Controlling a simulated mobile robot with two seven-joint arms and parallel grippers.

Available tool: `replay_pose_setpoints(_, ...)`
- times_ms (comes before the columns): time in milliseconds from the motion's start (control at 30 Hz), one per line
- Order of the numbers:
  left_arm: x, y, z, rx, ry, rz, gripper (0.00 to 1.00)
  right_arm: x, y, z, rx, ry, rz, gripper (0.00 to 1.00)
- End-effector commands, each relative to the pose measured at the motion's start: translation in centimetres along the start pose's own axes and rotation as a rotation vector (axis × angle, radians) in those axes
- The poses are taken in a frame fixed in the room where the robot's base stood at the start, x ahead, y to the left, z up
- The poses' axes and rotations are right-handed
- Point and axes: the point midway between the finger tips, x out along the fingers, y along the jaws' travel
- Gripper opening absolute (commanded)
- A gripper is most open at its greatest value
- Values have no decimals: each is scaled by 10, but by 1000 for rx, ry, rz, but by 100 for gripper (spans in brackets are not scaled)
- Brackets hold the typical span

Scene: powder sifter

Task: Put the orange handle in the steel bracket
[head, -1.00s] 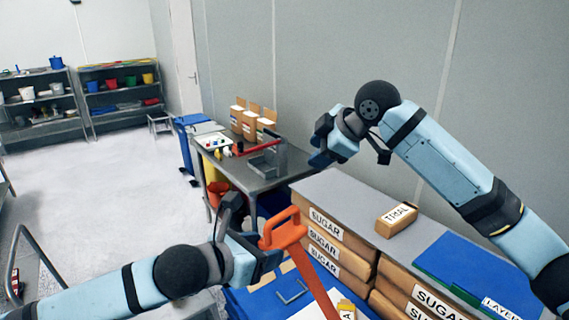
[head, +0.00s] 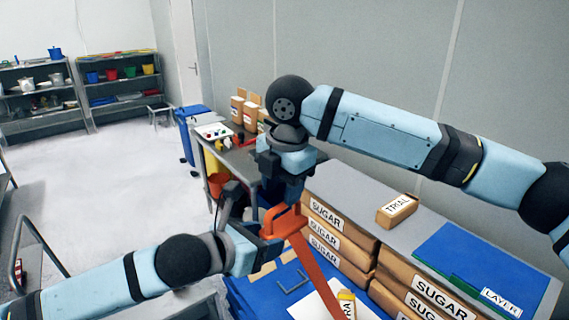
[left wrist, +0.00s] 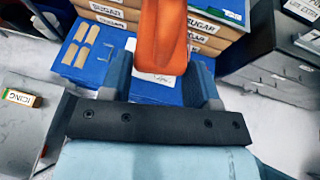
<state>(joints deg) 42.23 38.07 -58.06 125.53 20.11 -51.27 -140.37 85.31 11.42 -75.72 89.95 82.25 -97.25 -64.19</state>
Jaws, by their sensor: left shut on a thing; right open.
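The orange handle (head: 313,262) is a long flat piece with a looped grip at its top. My left gripper (head: 268,240) is shut on it near the loop, and it hangs tilted over the blue surface. It also shows between the fingers in the left wrist view (left wrist: 160,35). My right gripper (head: 283,190) is open, pointing down just above the loop; whether it touches the loop I cannot tell. A thin grey angled outline (head: 292,285), perhaps the steel bracket, lies on the blue surface left of the handle.
Stacked sugar boxes (head: 326,236) and a small trial box (head: 397,209) stand on the right. A blue layer mat (head: 475,268) lies on the grey top. A worktable with small items (head: 213,133) is behind.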

Motion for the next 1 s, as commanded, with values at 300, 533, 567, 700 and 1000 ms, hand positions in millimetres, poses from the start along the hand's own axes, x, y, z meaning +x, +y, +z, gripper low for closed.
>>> replay_pose_setpoints(300,0,0,0,0,-1,0,28,44,0,0,2,1,2,45)
replay_pose_setpoints(533,0,0,0,0,-1,0,28,52,0,0,1,0,2,45)
replay_pose_setpoints(567,0,0,0,0,-1,0,28,52,0,0,2,0,2,45)
replay_pose_setpoints(700,0,0,0,0,-1,0,28,52,0,0,2,0,2,45)
replay_pose_setpoints(1000,0,-1,0,1,-1,-2,28,51,1,0,1,0,4,0)
